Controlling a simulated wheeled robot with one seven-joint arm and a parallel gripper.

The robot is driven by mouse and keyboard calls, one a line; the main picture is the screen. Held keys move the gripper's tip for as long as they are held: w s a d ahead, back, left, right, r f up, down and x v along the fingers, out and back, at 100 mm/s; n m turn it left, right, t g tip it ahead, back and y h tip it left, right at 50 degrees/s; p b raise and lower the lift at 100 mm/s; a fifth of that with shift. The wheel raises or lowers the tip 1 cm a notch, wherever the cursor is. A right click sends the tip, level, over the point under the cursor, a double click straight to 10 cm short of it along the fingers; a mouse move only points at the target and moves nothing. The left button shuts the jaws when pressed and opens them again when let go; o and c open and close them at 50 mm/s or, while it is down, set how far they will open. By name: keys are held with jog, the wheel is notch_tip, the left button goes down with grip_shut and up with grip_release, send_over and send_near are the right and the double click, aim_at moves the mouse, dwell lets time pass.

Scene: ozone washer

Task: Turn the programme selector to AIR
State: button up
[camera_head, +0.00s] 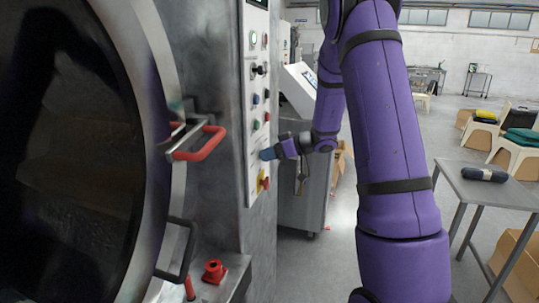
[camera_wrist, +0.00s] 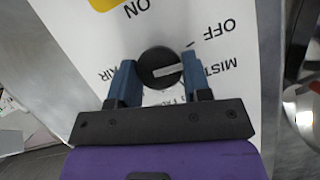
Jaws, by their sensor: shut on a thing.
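The programme selector is a round black knob (camera_wrist: 160,66) on a white label plate (camera_wrist: 85,30) in the wrist view. My gripper (camera_wrist: 160,80) has one blue finger on each side of the knob and is shut on it. A pale pointer bar lies nearly level across the knob, its right end towards the MIST side. The upside-down labels read OFF and MIST at the right and AIR at the left, partly behind the left finger. Another label below the knob is mostly hidden. In the head view my gripper (camera_head: 271,153) is at the panel's lower part, hiding the selector.
The control panel (camera_head: 256,90) carries several buttons above my gripper and a yellow-red switch (camera_head: 262,182) just below it. A red door handle (camera_head: 200,143) juts out at the left. A grey cabinet (camera_head: 303,205) stands behind. A table (camera_head: 485,190) is at the right.

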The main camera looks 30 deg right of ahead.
jog(key=shift+s+a+f+n+t+y, duration=0.2)
jog(key=shift+n+t, duration=1.35)
jog(key=shift+n, duration=3.8)
jog(key=shift+w+d+f+n+t+y, duration=0.1)
jog(key=shift+f+n+t+y, duration=0.25)
jog(key=shift+n+t, duration=3.1)
jog(key=shift+s+a+f+n+g+y, duration=0.1)
jog(key=shift+f+n+g+y, duration=0.15)
jog(key=shift+n, duration=6.95)
jog(key=o, duration=0.9)
jog(key=v, duration=1)
jog(key=shift+s+d+f, duration=0.1)
jog(key=shift+s+d, duration=0.15)
jog(key=shift+s, duration=0.05)
